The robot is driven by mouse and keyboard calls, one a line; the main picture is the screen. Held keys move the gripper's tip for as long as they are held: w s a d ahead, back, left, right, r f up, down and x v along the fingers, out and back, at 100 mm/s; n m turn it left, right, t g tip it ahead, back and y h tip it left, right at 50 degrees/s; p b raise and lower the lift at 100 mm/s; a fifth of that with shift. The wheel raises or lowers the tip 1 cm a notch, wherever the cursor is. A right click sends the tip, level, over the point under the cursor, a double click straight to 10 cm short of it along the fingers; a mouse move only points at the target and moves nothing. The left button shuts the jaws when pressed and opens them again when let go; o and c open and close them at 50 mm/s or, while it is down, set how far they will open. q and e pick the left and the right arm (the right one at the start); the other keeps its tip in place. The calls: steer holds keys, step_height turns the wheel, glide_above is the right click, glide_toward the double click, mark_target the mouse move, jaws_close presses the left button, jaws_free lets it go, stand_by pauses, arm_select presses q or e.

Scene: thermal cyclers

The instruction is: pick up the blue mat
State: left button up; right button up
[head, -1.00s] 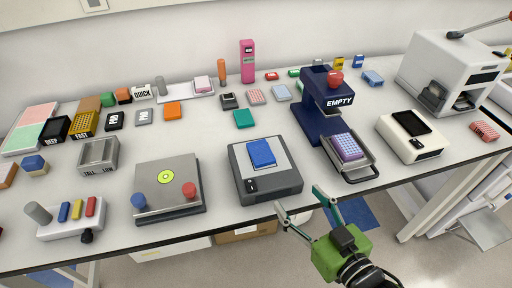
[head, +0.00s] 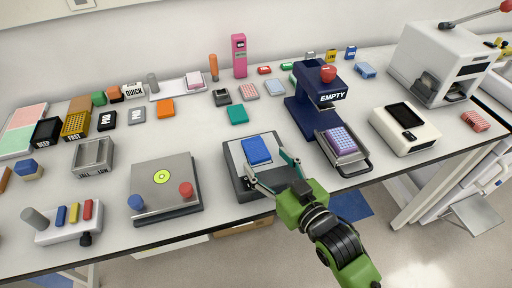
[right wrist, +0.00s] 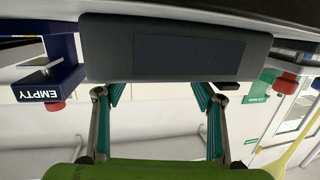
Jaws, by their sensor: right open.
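The blue mat (head: 257,150) is a flat blue rectangle on the light top of a dark grey device (head: 232,170), in the middle of the table. My right gripper (head: 266,170) is open and empty, with its teal fingers reaching over the device's front right part. One fingertip is near the mat's front edge, the other near its right side; I cannot tell whether they touch anything. In the right wrist view the open fingers (right wrist: 160,97) point at a dark grey device (right wrist: 110,50) with a darker rectangle on it. My left gripper is not in view.
A grey box with red and blue knobs (head: 160,185) stands left of the device. A navy press marked EMPTY (head: 305,105) and a purple plate on a tray (head: 342,142) stand to the right. A teal block (head: 238,114) lies behind. A blue patch (head: 350,205) shows on the floor.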

mark_target(255, 148)
steer(key=x, duration=0.4)
steer(key=shift+a+r+p, duration=0.1)
steer(key=shift+a+p, duration=0.15)
steer(key=shift+p, duration=0.15)
steer(key=c, duration=1.2)
steer(key=shift+r, duration=0.1)
steer(key=shift+c, duration=0.2)
